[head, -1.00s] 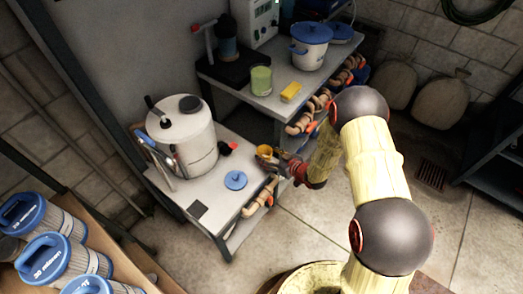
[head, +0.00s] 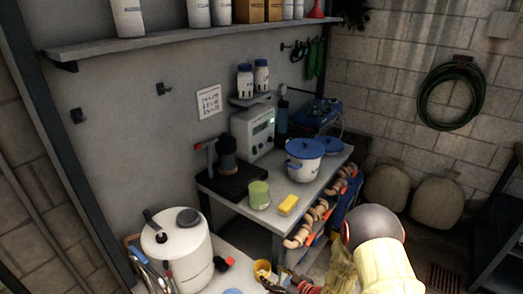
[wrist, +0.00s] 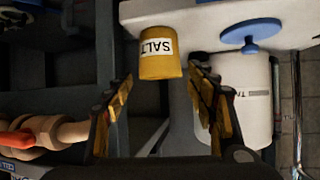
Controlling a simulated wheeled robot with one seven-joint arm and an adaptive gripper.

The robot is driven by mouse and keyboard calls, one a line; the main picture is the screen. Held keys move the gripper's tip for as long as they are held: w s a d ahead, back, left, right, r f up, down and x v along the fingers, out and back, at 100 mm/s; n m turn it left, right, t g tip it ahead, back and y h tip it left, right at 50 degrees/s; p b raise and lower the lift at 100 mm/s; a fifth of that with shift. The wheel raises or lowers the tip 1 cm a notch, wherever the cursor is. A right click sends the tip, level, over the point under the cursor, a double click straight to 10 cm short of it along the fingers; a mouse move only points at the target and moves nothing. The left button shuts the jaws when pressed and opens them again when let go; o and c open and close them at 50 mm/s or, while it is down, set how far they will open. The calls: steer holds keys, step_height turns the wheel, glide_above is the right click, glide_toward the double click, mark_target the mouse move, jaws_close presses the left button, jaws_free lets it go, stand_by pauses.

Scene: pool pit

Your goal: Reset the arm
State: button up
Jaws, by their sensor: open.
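My gripper (wrist: 160,112) is open and empty in the wrist view, its two yellow-padded fingers spread apart. A yellow cup labelled SALT (wrist: 160,55) shows beyond and between the fingertips, with a gap to them. In the head view the yellow cup (head: 263,270) stands on the lower table near the bottom edge, and my gripper (head: 283,284) is just right of it, partly cut off by the frame. My yellow arm link with a dark round joint shows at the lower right of the head view.
A large white canister (head: 180,250) stands left of the cup. A wall shelf (head: 190,35) runs above.

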steer(key=s+d+f+m+g+h, duration=0.1)
steer(key=s+d+f+g+h, duration=0.2)
steer(key=s+d+f, duration=0.3)
steer(key=s+d+r+m+g+h, duration=0.35)
steer(key=s+d+r+h, duration=0.2)
steer(key=d, duration=0.35)
steer(key=s+a+r+m+t, duration=0.1)
steer(key=s+r, duration=0.5)
steer(key=r, duration=0.7)
steer(key=s+a+r+m, duration=0.1)
steer(key=s+r, duration=0.5)
steer(key=r, duration=0.8)
steer(key=s+a+r+m+t, duration=0.1)
steer(key=s+r, duration=0.6)
steer(key=r, duration=0.7)
steer(key=shift+t, duration=0.35)
